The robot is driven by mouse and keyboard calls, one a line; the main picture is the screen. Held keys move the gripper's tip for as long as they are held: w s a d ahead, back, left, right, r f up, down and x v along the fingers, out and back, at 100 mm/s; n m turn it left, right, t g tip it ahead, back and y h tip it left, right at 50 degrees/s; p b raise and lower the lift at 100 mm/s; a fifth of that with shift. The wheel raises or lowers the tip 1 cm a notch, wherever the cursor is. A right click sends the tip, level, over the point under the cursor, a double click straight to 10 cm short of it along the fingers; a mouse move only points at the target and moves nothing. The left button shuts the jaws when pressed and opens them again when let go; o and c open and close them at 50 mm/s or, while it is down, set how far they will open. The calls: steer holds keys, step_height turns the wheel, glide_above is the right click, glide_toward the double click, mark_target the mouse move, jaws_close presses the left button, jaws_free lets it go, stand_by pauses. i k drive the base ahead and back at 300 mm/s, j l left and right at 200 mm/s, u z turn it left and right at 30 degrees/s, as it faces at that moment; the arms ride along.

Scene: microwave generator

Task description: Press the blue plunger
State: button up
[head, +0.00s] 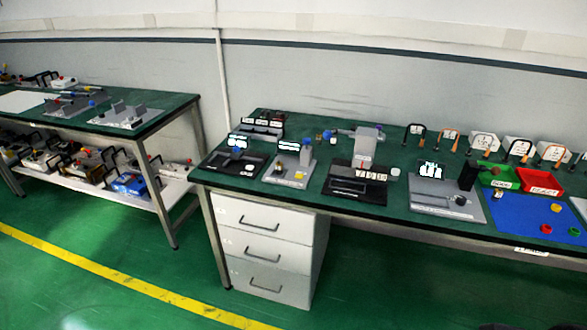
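Several small blue parts show on the devices on the green workbench (390,212), and I cannot tell for sure which is the plunger. One is a blue part (341,133) sticking out to the left of a grey block (367,142) on the middle device. A small blue cap (306,141) sits on top of a grey upright block (305,154) on the device to its left. Another dark blue knob (237,151) is on the leftmost black device. My gripper is not in view.
A white drawer unit (266,245) stands under the bench. A red tray (540,181), a green tray (497,178) and a blue mat (527,214) lie at the right. A second bench (165,112) stands at the left. Green floor in front is clear.

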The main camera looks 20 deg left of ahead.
mark_target(306, 141)
steer(key=i+j, duration=1.9)
steer(key=j, duration=0.1)
